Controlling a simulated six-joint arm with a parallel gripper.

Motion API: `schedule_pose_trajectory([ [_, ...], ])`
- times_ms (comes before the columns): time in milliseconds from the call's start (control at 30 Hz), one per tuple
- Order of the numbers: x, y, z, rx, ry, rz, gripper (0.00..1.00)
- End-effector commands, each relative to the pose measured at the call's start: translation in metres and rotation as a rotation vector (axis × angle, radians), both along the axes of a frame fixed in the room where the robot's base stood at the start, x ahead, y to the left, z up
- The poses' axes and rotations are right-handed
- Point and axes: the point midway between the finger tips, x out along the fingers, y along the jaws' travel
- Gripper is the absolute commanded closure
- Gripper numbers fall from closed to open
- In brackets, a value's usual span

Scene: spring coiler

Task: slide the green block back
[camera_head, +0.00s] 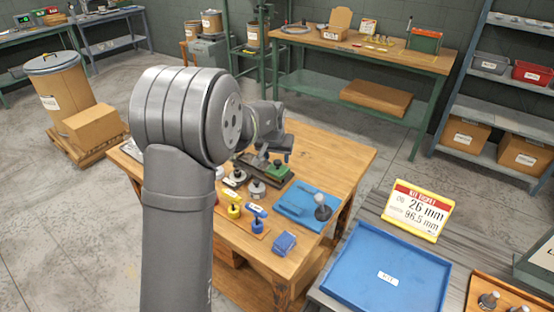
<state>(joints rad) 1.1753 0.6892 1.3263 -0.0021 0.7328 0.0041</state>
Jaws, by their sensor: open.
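The green block (278,169) sits on a dark machine bed on the wooden table, just right of its middle. It looks small here, and its left part is close to dark metal parts. My gripper (277,155) is above and just behind the block in the picture. It is open, with nothing seen between its fingers. I cannot tell whether a finger touches the block.
The wooden table (345,156) holds yellow and blue knobbed tools (235,211), a blue tray (296,205) and a small blue box (285,243). A sign reading 26 mm and 96.5 mm (418,209) stands beside a large blue tray (345,280) at right.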

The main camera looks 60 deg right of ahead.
Motion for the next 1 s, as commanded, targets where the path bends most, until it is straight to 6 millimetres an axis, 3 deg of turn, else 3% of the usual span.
schedule_pose_trajectory([
  [200, 0.003, -0.007, -0.019, 0.001, 0.0, 0.0, 0.52],
  [533, 0.003, -0.008, -0.021, -0.001, 0.0, 0.0, 0.52],
  [800, 0.003, -0.008, -0.021, -0.001, 0.0, 0.0, 1.0],
  [1000, 0.011, -0.008, -0.021, -0.001, -0.001, 0.001, 1.0],
])
